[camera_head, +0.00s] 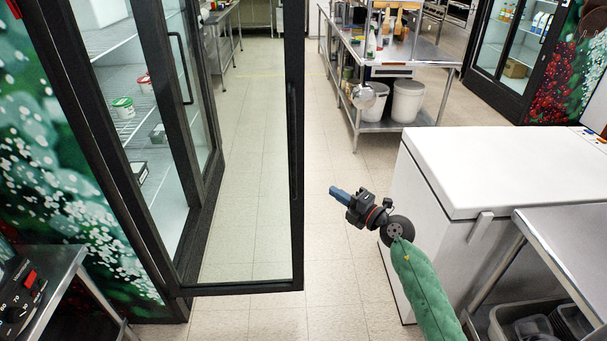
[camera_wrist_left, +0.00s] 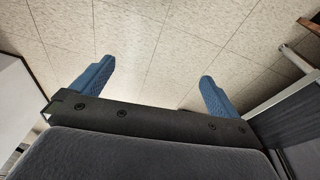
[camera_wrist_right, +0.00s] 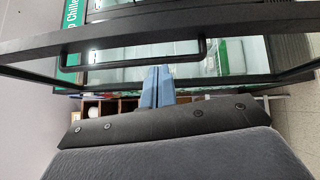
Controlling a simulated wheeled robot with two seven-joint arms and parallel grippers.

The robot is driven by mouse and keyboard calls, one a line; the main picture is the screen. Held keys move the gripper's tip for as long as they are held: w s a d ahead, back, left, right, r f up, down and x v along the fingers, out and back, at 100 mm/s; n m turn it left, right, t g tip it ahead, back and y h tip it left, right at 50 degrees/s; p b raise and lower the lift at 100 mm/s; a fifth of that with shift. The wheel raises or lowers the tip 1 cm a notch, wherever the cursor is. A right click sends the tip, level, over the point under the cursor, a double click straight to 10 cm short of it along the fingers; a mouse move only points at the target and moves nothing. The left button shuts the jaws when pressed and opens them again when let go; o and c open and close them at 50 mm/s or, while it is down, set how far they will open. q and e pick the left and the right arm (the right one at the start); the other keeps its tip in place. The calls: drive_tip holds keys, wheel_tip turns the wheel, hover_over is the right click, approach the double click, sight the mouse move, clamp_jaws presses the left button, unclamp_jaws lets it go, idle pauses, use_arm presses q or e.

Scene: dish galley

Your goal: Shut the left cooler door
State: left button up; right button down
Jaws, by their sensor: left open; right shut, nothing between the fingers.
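The left cooler door (camera_head: 296,215) is a black-framed glass door standing open, swung out from the cooler (camera_head: 170,225) on the left of the head view. Its dark bar handle runs upright on the free edge; in the right wrist view the handle (camera_wrist_right: 135,46) lies across the picture. My right gripper (camera_head: 337,192) is shut and empty, a little right of the door's free edge in the head view. Its blue fingertips (camera_wrist_right: 158,70) appear just below the handle; I cannot tell whether they touch. My left gripper (camera_wrist_left: 157,82) is open and empty above the floor, outside the head view.
A white chest freezer (camera_head: 510,165) stands close right of my right arm, with a steel table (camera_head: 575,235) in front of it. Another steel table (camera_head: 75,262) is at lower left. Small tubs (camera_head: 123,107) sit on the cooler shelves. The tiled floor (camera_head: 335,125) between is clear.

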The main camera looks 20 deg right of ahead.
drive_tip(key=g+p, duration=0.1)
drive_tip(key=p, duration=0.3)
approach(298, 172)
drive_tip(key=s+a+x, duration=0.1)
drive_tip(key=x, duration=0.4)
use_arm(q)
drive_tip(key=s+a+f, duration=0.1)
drive_tip(key=s+f, duration=0.1)
drive_tip(key=f, duration=0.3)
drive_tip(key=s+a+f, duration=0.1)
drive_tip(key=f, duration=0.5)
drive_tip(key=shift+s+a+y, duration=0.3)
drive_tip(key=shift+s+a, duration=0.05)
use_arm(e)
drive_tip(key=shift+w+d+r+m, duration=0.15)
drive_tip(key=shift+w+m, duration=0.15)
drive_tip(key=shift+w, duration=0.6)
use_arm(q)
drive_tip(key=shift+f, duration=0.15)
use_arm(e)
drive_tip(key=shift+w+d+y, duration=0.1)
drive_tip(key=shift+w+y, duration=0.1)
drive_tip(key=shift+y, duration=0.1)
